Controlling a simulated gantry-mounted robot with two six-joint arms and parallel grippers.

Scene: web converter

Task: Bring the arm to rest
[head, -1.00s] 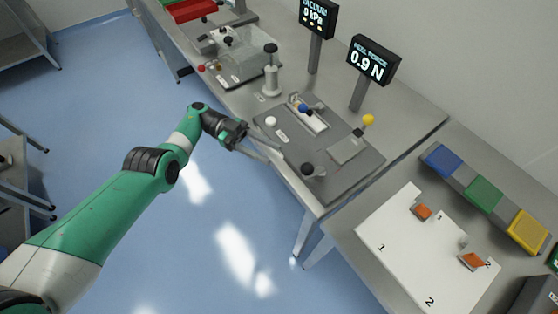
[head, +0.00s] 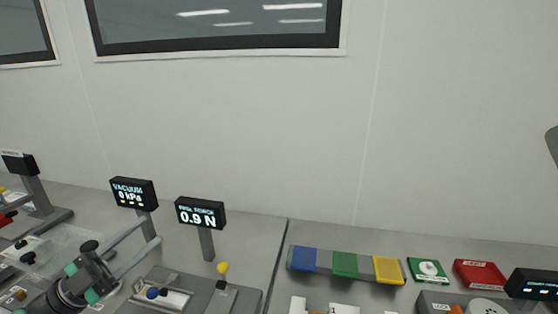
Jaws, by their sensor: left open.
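My left gripper (head: 150,230) is at the lower left of the head view, its two long grey fingers spread apart and pointing up and right. Nothing shows between the fingers. It appears in front of the bench with the grey fixture plate (head: 240,297), whose blue and yellow knobs show to its right. I cannot tell its height above the bench. Most of my left arm is below the frame. My right gripper is not in view.
The vacuum display (head: 133,193) reads 0 kPa and the force display (head: 200,213) reads 0.9 N, both on posts behind the fixture.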

